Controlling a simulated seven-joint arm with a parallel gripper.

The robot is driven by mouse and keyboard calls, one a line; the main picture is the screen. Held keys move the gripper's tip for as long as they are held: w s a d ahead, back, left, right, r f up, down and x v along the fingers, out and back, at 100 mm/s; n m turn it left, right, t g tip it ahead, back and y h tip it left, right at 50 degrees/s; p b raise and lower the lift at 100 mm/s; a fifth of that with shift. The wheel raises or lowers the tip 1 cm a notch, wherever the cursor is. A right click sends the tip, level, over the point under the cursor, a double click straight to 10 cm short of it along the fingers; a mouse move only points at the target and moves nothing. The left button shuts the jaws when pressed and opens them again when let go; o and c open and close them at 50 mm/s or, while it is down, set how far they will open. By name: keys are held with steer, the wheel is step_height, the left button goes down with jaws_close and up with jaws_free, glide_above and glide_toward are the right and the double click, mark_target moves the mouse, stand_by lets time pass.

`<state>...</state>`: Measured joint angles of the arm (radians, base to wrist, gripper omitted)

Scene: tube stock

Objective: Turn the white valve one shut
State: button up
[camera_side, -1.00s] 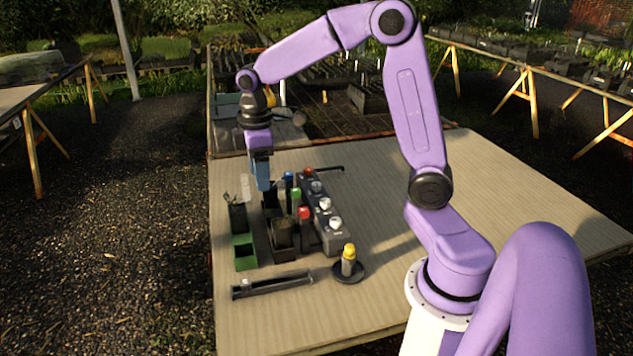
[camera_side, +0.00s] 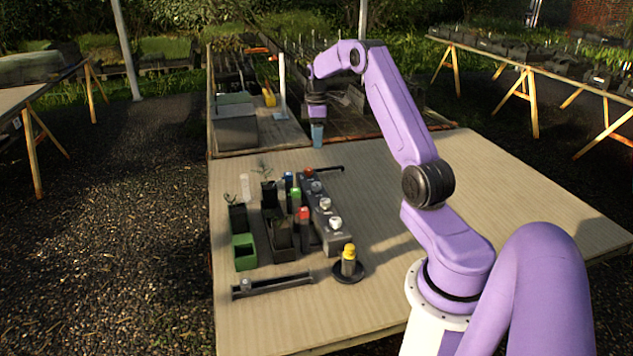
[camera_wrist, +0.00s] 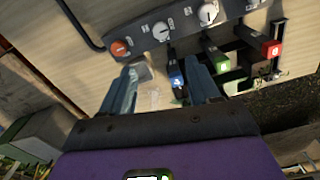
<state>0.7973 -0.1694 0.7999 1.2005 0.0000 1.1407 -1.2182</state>
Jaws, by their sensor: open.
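A dark grey valve block (camera_side: 322,215) stands on the table with a row of round knobs on top. Several knobs are white, among them one nearest the orange knob (camera_side: 316,187), a middle one (camera_side: 325,204) and a near one (camera_side: 336,222). The wrist view shows two of these white knobs, one beside the orange knob (camera_wrist: 161,31) and one further right (camera_wrist: 208,14). Their labels are too small to read, so I cannot tell which is one. My gripper (camera_side: 317,135) is open and empty, raised beyond the block's far end; its fingers (camera_wrist: 160,68) touch no knob.
The orange knob (camera_side: 308,172) is at the block's far end. Blue-, green- and red-topped blocks (camera_side: 296,194) stand close along the block's left side. A green bin (camera_side: 244,252) and a yellow-topped post (camera_side: 348,259) are nearby. The table's right side is clear.

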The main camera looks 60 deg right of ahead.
mark_target(317, 184)
step_height(317, 184, down, 17)
steer(key=shift+a+r, duration=0.1)
steer(key=shift+r, duration=0.1)
stand_by(0.3)
steer(key=c, duration=1)
